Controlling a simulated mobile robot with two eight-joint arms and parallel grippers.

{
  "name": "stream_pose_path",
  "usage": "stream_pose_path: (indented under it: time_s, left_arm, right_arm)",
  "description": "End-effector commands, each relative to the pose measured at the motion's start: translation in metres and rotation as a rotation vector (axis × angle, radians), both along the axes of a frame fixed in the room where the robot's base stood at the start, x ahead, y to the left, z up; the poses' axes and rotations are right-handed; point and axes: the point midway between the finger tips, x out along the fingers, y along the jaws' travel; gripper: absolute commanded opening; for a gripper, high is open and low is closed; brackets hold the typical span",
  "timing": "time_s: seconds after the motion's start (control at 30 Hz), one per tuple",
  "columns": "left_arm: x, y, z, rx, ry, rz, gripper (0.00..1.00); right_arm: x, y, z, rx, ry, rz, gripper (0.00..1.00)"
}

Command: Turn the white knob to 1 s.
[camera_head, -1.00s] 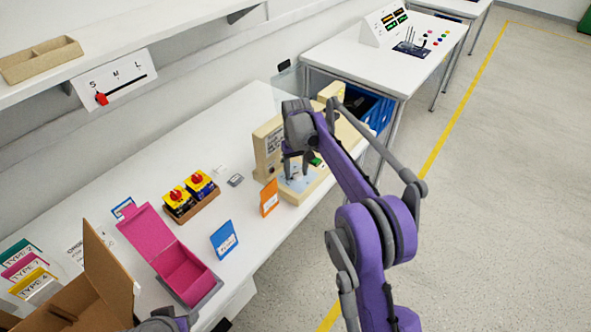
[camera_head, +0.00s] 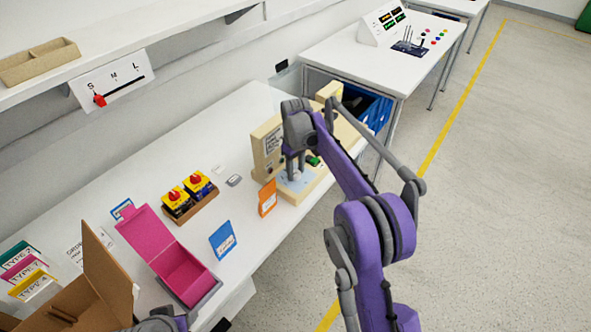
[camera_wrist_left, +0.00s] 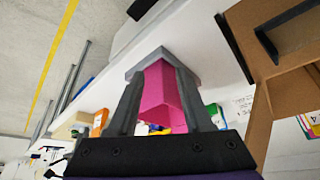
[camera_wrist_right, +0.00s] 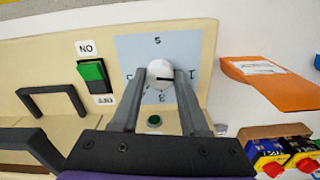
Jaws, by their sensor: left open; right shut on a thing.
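The white knob (camera_wrist_right: 160,72) sits on a light blue dial plate (camera_wrist_right: 130,46) on a beige machine (camera_head: 268,140). My right gripper (camera_wrist_right: 160,76) is shut on the knob, one finger on each side, in the right wrist view. A short dark mark on the knob appears to point right, towards the "1" on the plate; a "5" is at the top and a "3" below. In the head view my right gripper (camera_head: 294,168) hides the knob. My left gripper (camera_wrist_left: 158,72) is open and empty, with the pink box (camera_wrist_left: 160,95) seen beyond its fingers.
A green rocker switch (camera_wrist_right: 91,70), a green button (camera_wrist_right: 154,121) and a dark handle (camera_wrist_right: 52,101) are near the dial. An orange card (camera_head: 268,197) stands beside the machine. Yellow-and-red switches (camera_head: 190,190), a blue card (camera_head: 223,240) and a cardboard box (camera_head: 98,275) are further left.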

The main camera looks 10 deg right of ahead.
Motion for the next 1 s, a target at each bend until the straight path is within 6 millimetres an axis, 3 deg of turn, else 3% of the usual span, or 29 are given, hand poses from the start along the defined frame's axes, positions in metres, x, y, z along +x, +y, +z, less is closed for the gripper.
stream_pose_path:
  time_s: [0.2,0.23,0.37,0.7,1.0]
  left_arm:
    - [0.000,0.000,0.000,0.000,0.000,0.000,0.50]
    - [0.000,0.000,0.000,0.000,0.000,0.000,0.50]
    - [0.000,0.000,0.000,0.000,0.000,0.000,0.50]
    - [0.000,0.000,0.000,0.000,0.000,0.000,0.50]
    - [0.001,0.000,0.005,0.000,-0.003,0.000,0.50]
  right_arm:
    - [0.000,-0.003,0.000,-0.005,0.001,-0.001,0.00]
    - [0.000,-0.003,0.000,-0.004,0.001,-0.002,0.49]
    - [0.000,-0.002,0.000,-0.003,0.001,-0.001,0.73]
    - [0.000,0.000,0.005,0.000,0.001,-0.001,0.74]
    - [0.000,-0.001,0.060,0.000,0.001,-0.001,0.74]
